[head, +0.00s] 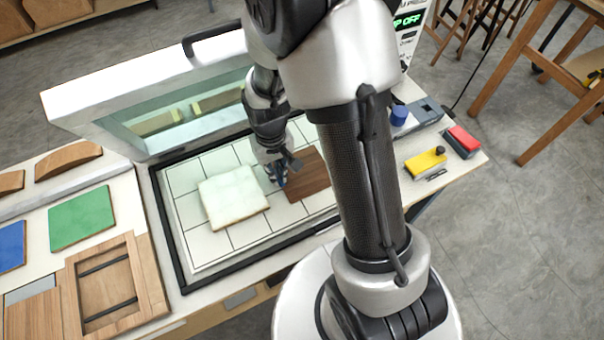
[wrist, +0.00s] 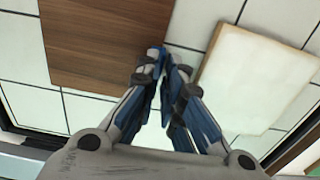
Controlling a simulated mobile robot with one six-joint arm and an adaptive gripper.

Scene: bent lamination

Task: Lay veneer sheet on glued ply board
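A dark brown wood-grain sheet (head: 308,178), which looks like the veneer, is on or close above the white gridded bed, partly behind my arm. It fills the upper left of the wrist view (wrist: 105,45). A pale cream board (head: 232,198), which looks like the glued ply, lies left of it, and at the right in the wrist view (wrist: 258,82). My gripper (head: 283,172) is between the two, at the veneer's near edge. In the wrist view its blue fingertips (wrist: 168,66) are close together, the left one overlapping the veneer's corner. Whether they pinch it is unclear.
A white frame with a clear panel (head: 185,115) stands behind the gridded bed (head: 185,178). A black rim borders the bed. Yellow (head: 425,162) and red (head: 463,138) blocks sit at right. A green panel (head: 80,218) and wooden frame (head: 108,282) lie at left.

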